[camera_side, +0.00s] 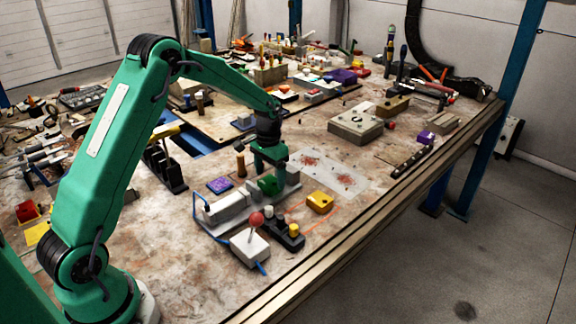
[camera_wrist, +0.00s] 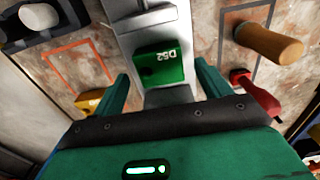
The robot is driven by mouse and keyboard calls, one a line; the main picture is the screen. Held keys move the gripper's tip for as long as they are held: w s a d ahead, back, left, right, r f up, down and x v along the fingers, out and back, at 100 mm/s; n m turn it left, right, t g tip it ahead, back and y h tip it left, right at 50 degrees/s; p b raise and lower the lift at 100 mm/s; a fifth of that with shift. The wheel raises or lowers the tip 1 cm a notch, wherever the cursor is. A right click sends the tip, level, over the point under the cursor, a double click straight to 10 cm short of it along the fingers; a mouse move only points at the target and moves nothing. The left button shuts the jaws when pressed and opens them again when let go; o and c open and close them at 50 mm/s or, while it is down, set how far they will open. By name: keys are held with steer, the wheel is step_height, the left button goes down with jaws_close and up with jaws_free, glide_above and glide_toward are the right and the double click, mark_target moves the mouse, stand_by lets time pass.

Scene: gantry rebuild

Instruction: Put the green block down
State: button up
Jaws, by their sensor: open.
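The green block (camera_wrist: 160,65), marked D52, rests on a grey metal fixture (camera_wrist: 153,22). In the side view the block (camera_side: 268,185) sits on the fixture (camera_side: 234,208) just under my gripper (camera_side: 271,164). In the wrist view my gripper (camera_wrist: 162,71) is open, with one finger on each side of the block. A gap shows between the block and each finger. The block's lower edge and underside are hidden in the side view.
A yellow block (camera_side: 320,202) lies right of the fixture. A button box (camera_side: 284,235) and a white box with a red knob (camera_side: 250,246) stand in front. A wooden-handled tool (camera_wrist: 270,43) and a red object (camera_wrist: 255,92) lie right in the wrist view.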

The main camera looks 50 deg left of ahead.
mark_target(270, 181)
step_height(270, 181, up, 10)
stand_by(0.5)
stand_by(0.5)
steer(key=s+d+r+t, duration=0.3)
steer(key=s+d+r, duration=0.4)
steer(key=s+r, duration=0.5)
steer(key=s+d+t, duration=0.1)
steer(key=s+d, duration=0.1)
steer(key=s, duration=0.6)
steer(key=s+d+f+t, duration=0.1)
steer(key=s+d, duration=0.1)
steer(key=s, duration=0.6)
steer(key=shift+f+t, duration=0.25)
steer(key=shift+t, duration=0.05)
